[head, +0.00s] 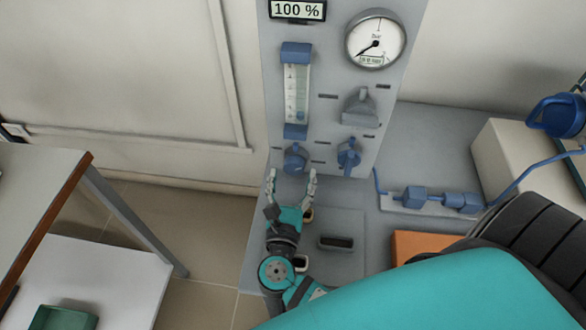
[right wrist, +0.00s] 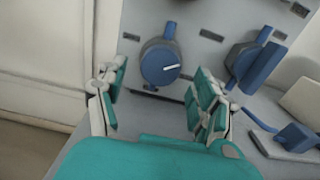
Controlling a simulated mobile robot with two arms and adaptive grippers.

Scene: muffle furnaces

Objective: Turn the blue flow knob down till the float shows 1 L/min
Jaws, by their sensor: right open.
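The blue flow knob (head: 295,158) sits on the grey panel just below the flow meter tube (head: 297,92). In the right wrist view the knob (right wrist: 160,64) shows a white pointer line tilted slightly up to the right. The blue float (head: 300,116) appears near the bottom of the tube; its scale is too small to read. My right gripper (head: 292,180) is open and empty just below the knob, with its fingers apart. In the right wrist view the gripper (right wrist: 155,100) has the knob ahead, between and beyond its fingertips, apparently not touching. My left gripper is not in view.
A second blue valve handle (head: 348,155) is right of the knob, close to the right finger's side. A grey knob (head: 360,107), a pressure gauge (head: 375,39) and a 100 % display (head: 298,10) are higher up. Blue tubing fittings (head: 414,196) lie at right.

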